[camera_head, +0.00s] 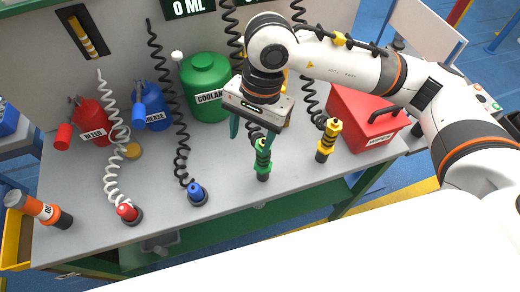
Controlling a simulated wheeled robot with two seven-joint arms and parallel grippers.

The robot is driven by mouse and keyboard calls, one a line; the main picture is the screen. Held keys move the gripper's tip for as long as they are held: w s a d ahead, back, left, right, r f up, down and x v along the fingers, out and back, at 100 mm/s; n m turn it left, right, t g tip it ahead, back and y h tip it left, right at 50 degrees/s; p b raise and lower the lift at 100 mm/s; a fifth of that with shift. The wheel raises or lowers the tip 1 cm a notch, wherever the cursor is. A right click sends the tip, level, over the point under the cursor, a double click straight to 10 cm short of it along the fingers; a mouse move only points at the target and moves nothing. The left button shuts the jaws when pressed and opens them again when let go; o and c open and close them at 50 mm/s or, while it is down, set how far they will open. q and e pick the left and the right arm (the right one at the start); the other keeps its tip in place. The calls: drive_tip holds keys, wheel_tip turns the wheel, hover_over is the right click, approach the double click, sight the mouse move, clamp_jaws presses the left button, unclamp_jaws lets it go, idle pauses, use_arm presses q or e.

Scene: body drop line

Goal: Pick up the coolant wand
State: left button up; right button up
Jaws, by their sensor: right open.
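The coolant wand (263,160), green with a dark base, stands upright on the grey bench. Its black coiled hose rises behind my right gripper. My right gripper (252,133) is open and points down, just above and slightly left of the wand. Its teal fingers are partly hidden behind its wide body, and I cannot tell whether they touch the hose. The green tank labelled COOLANT (205,88) stands behind and to the left. My left gripper is not in view.
A yellow-and-black wand (327,140) stands right of the green one, near a red box (365,128). Blue (197,193) and red (127,212) wands stand to the left. An orange flashlight-like tool (38,208) lies at the far left. Coiled hoses hang between them.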

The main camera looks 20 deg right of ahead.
drive_tip(key=w+d+h, duration=0.2)
drive_tip(key=d, duration=0.1)
drive_tip(key=shift+w+d+r+t, duration=0.2)
drive_tip(key=shift+d+t, duration=0.1)
drive_tip(key=shift+t, duration=0.1)
drive_tip(key=p, duration=0.3)
hover_over(263, 162)
drive_tip(key=w+d, duration=0.1)
drive_tip(key=w, duration=0.1)
drive_tip(key=f, duration=0.6)
drive_tip(key=shift+s+d, duration=0.1)
drive_tip(key=shift+s, duration=0.15)
drive_tip(key=shift+f, duration=0.2)
drive_tip(key=shift+f+p, duration=0.3)
drive_tip(key=shift+p, duration=0.05)
drive_tip(key=f, duration=0.1)
drive_tip(key=f+p, duration=0.2)
drive_tip(key=shift+a+f, duration=0.3)
drive_tip(key=shift+f, duration=0.5)
clamp_jaws()
